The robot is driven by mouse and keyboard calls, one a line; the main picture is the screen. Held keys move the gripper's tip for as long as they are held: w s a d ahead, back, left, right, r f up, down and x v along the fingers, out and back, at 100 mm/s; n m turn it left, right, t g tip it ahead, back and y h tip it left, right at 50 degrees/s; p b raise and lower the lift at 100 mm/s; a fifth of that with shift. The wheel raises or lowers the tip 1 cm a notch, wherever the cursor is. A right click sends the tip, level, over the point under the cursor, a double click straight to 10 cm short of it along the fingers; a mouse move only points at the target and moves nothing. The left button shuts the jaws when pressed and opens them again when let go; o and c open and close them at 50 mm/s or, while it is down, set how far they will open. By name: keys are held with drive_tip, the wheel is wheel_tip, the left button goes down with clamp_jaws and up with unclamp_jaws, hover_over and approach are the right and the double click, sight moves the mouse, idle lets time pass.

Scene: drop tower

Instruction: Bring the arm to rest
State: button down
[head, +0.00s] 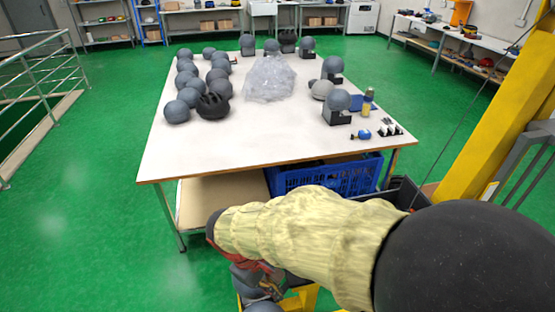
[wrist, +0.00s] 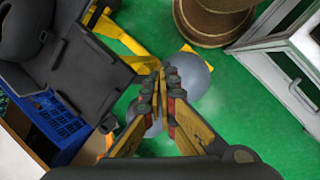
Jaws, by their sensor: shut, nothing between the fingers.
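My gripper (wrist: 160,78) shows in the wrist view with its two yellow and dark fingers drawn together at the tips, nothing between them. It points down over the green floor. A grey ball (wrist: 196,78) lies beyond and partly behind the fingers, and I cannot tell its distance from them. In the head view my arm, in a cream sleeve, reaches left in front of the near table edge. The gripper end there is low and mostly hidden behind the arm.
A white table (head: 230,150) carries grey balls, a clear plastic bag (head: 270,78) and small tools. A blue crate (head: 325,175) sits beneath it. A yellow post (head: 500,110) stands right. The wrist view shows a wooden spool (wrist: 212,25) and a white-framed cabinet (wrist: 285,60).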

drive_tip(key=s+d+r+m+t+y, duration=0.2)
drive_tip(key=d+r+m, duration=0.3)
drive_tip(key=d+r, duration=0.4)
drive_tip(key=s+d+r+m+t+y, duration=0.1)
drive_tip(key=s+d+r+m+t, duration=0.2)
drive_tip(key=s+d+r+m, duration=0.2)
drive_tip(key=d+r, duration=0.3)
drive_tip(key=d, duration=0.2)
drive_tip(key=shift+s+d+r+m+t+y, duration=0.2)
drive_tip(key=shift+d+r+m+t+y, duration=0.1)
drive_tip(key=shift+d+r+m+y, duration=0.1)
drive_tip(key=shift+a, duration=0.1)
